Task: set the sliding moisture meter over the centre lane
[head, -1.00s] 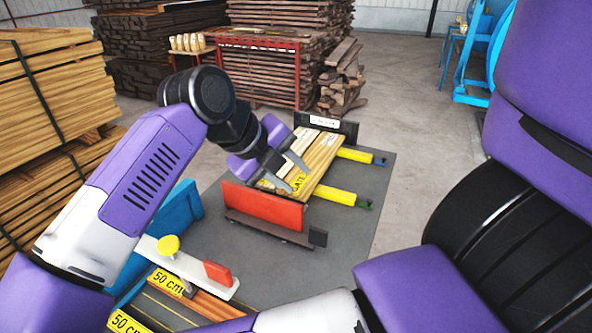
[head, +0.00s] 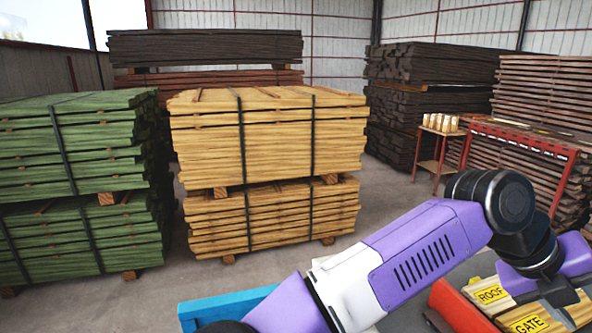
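The sliding moisture meter and its lanes are not visible in the head view now. My gripper (head: 560,290) is at the right edge, over pale boards with yellow labels. One label reads ROOF (head: 490,295) and another reads GATE (head: 529,324). The fingers are dark and partly cut off by the frame edge, so their opening cannot be judged. Whether the gripper touches the boards cannot be told.
A red side panel (head: 465,308) runs beside the labelled boards. A blue panel (head: 225,306) is at the bottom, partly behind my arm. Stacks of yellow (head: 270,140) and green (head: 75,185) timber stand behind, with open concrete floor in front.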

